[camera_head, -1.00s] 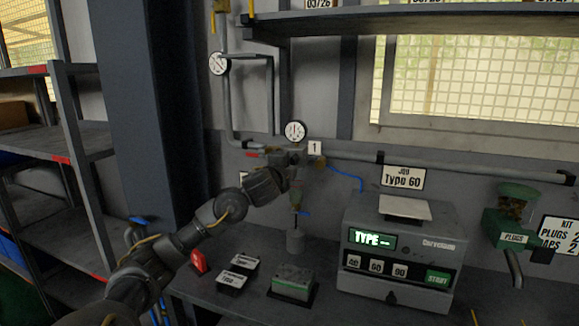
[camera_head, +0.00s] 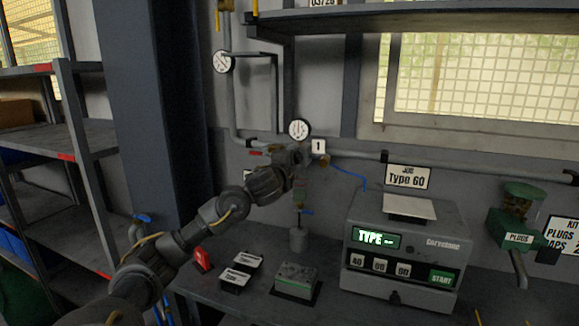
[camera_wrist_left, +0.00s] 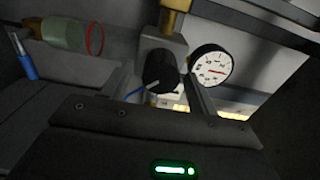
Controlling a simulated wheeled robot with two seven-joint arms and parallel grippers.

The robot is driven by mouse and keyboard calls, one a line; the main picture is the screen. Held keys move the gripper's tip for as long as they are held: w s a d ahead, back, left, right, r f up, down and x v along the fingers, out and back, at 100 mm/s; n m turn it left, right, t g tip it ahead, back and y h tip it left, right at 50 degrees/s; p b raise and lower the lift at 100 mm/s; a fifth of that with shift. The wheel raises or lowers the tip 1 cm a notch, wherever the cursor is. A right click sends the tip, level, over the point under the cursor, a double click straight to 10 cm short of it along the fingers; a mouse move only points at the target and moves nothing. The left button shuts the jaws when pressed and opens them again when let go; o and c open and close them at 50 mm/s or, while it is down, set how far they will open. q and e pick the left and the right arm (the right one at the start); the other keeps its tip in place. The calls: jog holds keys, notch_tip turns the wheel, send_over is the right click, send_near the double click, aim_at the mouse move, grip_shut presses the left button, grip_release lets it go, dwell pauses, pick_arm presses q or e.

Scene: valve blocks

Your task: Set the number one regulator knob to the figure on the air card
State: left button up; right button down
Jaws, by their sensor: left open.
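The number one regulator shows on the wall pipe beside a white plate marked 1 (camera_head: 317,147). Its black knob (camera_wrist_left: 160,72) is clear in the left wrist view, with a pale pointer line. A round white gauge (camera_head: 299,129) sits above the regulator and also shows beside the knob in the left wrist view (camera_wrist_left: 210,66). My left gripper (camera_head: 291,162) is at the regulator, open, its fingers on either side of the knob; I cannot tell whether they touch it. In the head view my gripper hides the knob. I cannot identify a readable air card. My right gripper is out of view.
A second gauge (camera_head: 222,62) is higher left. A Type 60 card (camera_head: 408,177) stands over the machine.

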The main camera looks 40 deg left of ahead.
pick_arm(q)
jog(key=v, duration=1)
jog(key=shift+s, duration=0.2)
jog(key=shift+d, duration=0.15)
